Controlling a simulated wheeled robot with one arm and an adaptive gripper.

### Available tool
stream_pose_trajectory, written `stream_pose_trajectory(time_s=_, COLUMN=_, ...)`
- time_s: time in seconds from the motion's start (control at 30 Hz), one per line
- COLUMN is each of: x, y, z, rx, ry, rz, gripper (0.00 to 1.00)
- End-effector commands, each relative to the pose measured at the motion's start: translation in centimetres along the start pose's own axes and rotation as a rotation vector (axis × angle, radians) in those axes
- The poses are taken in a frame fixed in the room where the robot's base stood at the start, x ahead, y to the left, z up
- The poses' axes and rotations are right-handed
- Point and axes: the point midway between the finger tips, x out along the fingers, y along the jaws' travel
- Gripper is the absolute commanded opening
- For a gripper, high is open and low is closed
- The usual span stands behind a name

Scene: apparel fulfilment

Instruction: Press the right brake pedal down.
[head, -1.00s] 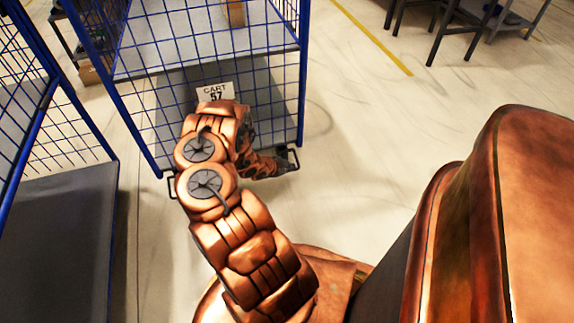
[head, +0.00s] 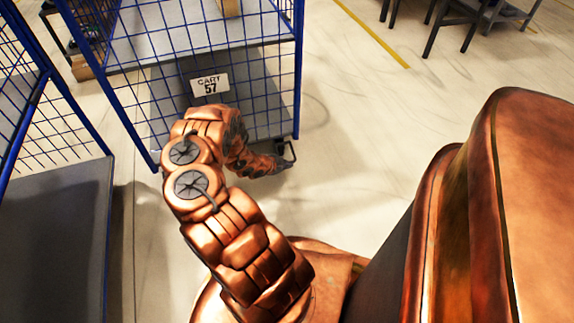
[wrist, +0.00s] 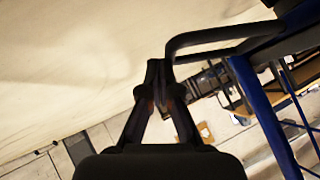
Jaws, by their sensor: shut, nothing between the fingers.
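The right brake pedal (head: 291,148) is a dark loop low at the right front corner of the blue cart labelled CART 57. In the wrist view the pedal (wrist: 215,36) is a black bar frame joined to the cart's corner, reaching left. My gripper (head: 284,165) is low beside the pedal. In the wrist view its fingers (wrist: 160,66) are together and empty, with the tips at the loop's outer end. I cannot tell whether they touch it. The left pedal is hidden behind my arm in the head view.
The cart (head: 205,50) has blue mesh sides and grey shelves. Another blue mesh cart (head: 60,190) stands close on the left. Dark tables (head: 465,20) stand at the far right. The floor right of the cart is open.

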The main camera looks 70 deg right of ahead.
Motion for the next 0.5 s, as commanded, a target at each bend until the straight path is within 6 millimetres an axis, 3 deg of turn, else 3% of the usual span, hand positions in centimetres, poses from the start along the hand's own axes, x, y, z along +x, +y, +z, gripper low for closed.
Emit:
stream_pose_trajectory(time_s=0.27, x=0.0, y=0.3, z=0.2, rx=-0.004, ry=-0.006, rz=0.005, gripper=0.00)
stream_pose_trajectory(time_s=0.5, x=-1.7, y=0.8, z=-1.3, rx=-0.004, ry=-0.006, rz=0.010, gripper=0.00)
